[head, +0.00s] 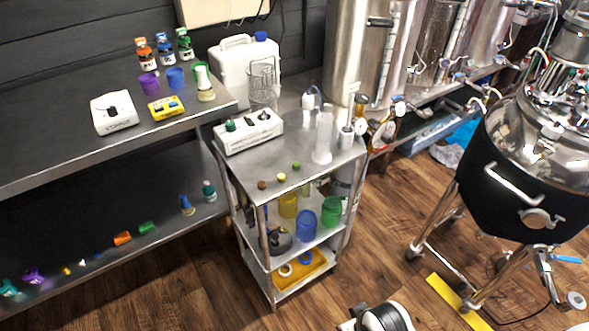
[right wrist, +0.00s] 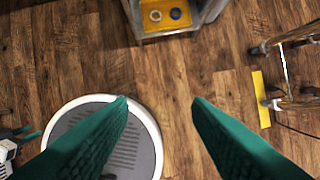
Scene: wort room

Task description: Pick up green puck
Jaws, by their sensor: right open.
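In the head view, a small round green piece (head: 296,166), which looks like the green puck, sits on the top shelf of the steel cart (head: 335,163). A yellow piece (head: 282,177) and a brown piece (head: 262,185) lie in a row to its left. My right gripper (right wrist: 160,102) shows in the right wrist view with its two green fingers wide apart. It is empty above the wood floor, away from the puck. What looks like my left gripper (right wrist: 28,135) shows small at the left edge of that view, its jaws unclear.
A white device (head: 248,132), a glass cylinder (head: 323,138) and a beaker (head: 263,85) stand behind the small pieces. Coloured jars fill the cart's middle shelf. A black kettle (head: 520,170) on a wheeled stand is at right. Floor in front of the cart is partly clear.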

